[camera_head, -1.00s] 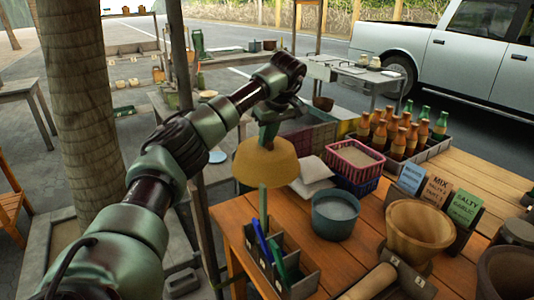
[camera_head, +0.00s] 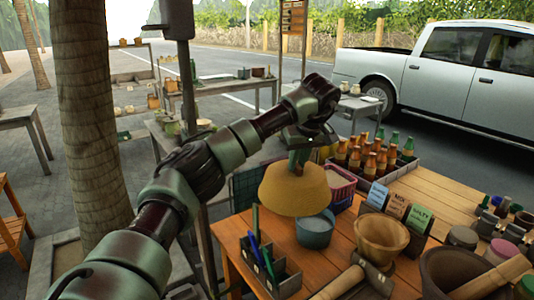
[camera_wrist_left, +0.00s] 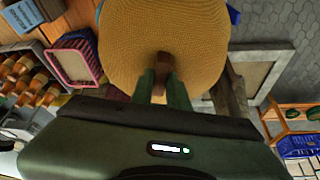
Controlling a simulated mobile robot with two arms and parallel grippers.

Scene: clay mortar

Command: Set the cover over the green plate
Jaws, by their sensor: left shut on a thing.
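The cover (camera_head: 293,190) is a tan woven dome with a brown knob on top. My left gripper (camera_head: 298,160) is shut on that knob and holds the cover roughly level, dome up, in front of the table's left back part. In the left wrist view the cover (camera_wrist_left: 165,35) fills the top middle, with the knob between the green fingers (camera_wrist_left: 164,85). I cannot make out the green plate; the cover and arm hide part of the table. My right gripper is not in view.
A blue-grey bowl (camera_head: 315,230) stands close by the cover. A pink basket (camera_head: 340,186), a crate of bottles (camera_head: 372,160), a clay mortar (camera_head: 382,243) and a pen holder (camera_head: 270,272) crowd the wooden table. A palm trunk (camera_head: 85,120) stands at left.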

